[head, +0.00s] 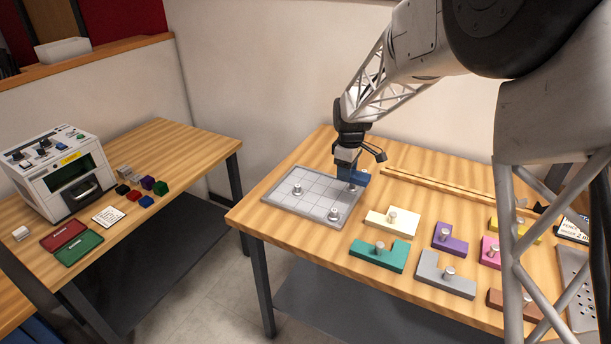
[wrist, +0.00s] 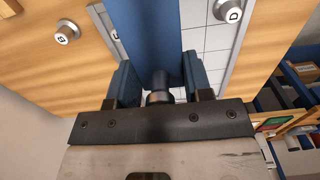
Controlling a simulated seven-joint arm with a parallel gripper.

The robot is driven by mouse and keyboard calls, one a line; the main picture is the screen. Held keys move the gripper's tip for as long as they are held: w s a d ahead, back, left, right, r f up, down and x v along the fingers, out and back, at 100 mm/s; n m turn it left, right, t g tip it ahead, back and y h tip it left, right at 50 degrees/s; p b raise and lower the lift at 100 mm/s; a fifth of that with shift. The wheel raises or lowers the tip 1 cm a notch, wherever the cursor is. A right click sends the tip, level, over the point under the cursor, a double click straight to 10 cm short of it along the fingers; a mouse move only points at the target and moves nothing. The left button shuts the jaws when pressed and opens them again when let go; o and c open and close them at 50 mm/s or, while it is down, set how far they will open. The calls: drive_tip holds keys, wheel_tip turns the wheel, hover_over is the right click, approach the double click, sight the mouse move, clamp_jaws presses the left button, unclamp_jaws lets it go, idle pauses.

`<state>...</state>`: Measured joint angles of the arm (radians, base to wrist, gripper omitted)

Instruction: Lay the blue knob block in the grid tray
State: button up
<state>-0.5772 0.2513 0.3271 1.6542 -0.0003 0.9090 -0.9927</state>
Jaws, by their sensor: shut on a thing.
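The blue knob block (head: 358,176) is at the right back edge of the grey grid tray (head: 312,187) in the head view. My gripper (head: 349,170) is above it, partly covering it. In the wrist view the long blue block (wrist: 152,35) stretches away from my gripper (wrist: 159,82), whose two fingers are shut around its knob (wrist: 160,88). White grid squares (wrist: 205,35) show beside the block. I cannot tell whether the block touches the tray.
Cream (head: 393,223), teal (head: 378,256), grey (head: 445,276) and purple (head: 449,239) knob blocks stand right of the tray. A wooden strip (head: 440,187) lies behind them. Metal knobs (head: 297,190) stand on the tray. A white machine (head: 58,172) is on the left table.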

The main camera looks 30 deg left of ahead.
drive_tip(key=s+a+f, duration=0.1)
drive_tip(key=s+a, duration=0.1)
drive_tip(key=a, duration=0.1)
drive_tip(key=s+a+f, duration=0.1)
drive_tip(key=s+a, duration=0.1)
drive_tip(key=a, duration=0.1)
drive_tip(key=s+a+f, duration=0.1)
drive_tip(key=s+a, duration=0.1)
drive_tip(key=a, duration=0.1)
drive_tip(key=shift+s+a+f, duration=0.1)
drive_tip(key=shift+s+f, duration=0.1)
drive_tip(key=shift+s, duration=0.05)
drive_tip(key=shift+w, duration=0.1)
hover_over(300, 173)
drive_tip(key=shift+w+a+f, duration=0.1)
drive_tip(key=shift+f, duration=0.6)
drive_tip(key=shift+f, duration=0.1)
drive_tip(key=shift+f, duration=1.65)
drive_tip(key=shift+f, duration=0.15)
drive_tip(key=o, duration=0.9)
